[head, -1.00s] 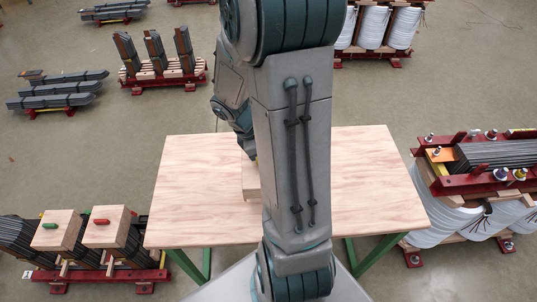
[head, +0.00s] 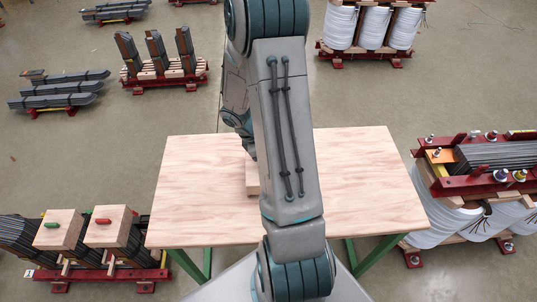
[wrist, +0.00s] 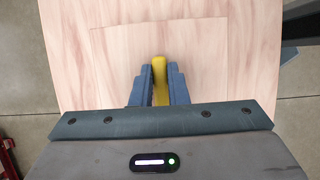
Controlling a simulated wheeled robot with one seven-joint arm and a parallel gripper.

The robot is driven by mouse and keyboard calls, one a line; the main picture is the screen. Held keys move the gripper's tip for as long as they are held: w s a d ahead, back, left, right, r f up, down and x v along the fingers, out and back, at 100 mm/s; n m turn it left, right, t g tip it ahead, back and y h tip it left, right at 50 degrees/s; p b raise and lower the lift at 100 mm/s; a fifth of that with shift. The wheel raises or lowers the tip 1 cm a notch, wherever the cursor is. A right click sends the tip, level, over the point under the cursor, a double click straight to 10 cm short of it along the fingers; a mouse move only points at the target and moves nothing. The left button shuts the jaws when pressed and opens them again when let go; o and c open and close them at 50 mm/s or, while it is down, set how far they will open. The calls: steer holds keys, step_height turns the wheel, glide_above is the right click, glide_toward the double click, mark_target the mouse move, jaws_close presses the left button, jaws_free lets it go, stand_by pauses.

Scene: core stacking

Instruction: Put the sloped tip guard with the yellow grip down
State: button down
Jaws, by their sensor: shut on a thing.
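The sloped tip guard (wrist: 118,62) is a pale wooden piece under my gripper in the wrist view. Its yellow grip (wrist: 160,85) stands between the two blue fingers of my gripper (wrist: 160,70), which are shut on it. In the head view a small part of the guard (head: 252,180) shows at the left edge of my arm, over the pale wooden table (head: 365,190). My arm hides the gripper, the yellow grip and most of the guard there. I cannot tell whether the guard's underside touches the tabletop.
The tabletop is otherwise bare, with free room left and right. Two guards with a green grip (head: 50,226) and a red grip (head: 108,221) sit on a dark core at lower left. A core with white coils (head: 465,215) stands close to the table's right.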

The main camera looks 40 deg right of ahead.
steer(key=shift+f, duration=0.1)
steer(key=c, duration=1.8)
jaws_free()
steer(key=shift+f, duration=0.15)
steer(key=o, duration=0.4)
steer(key=shift+r, duration=0.2)
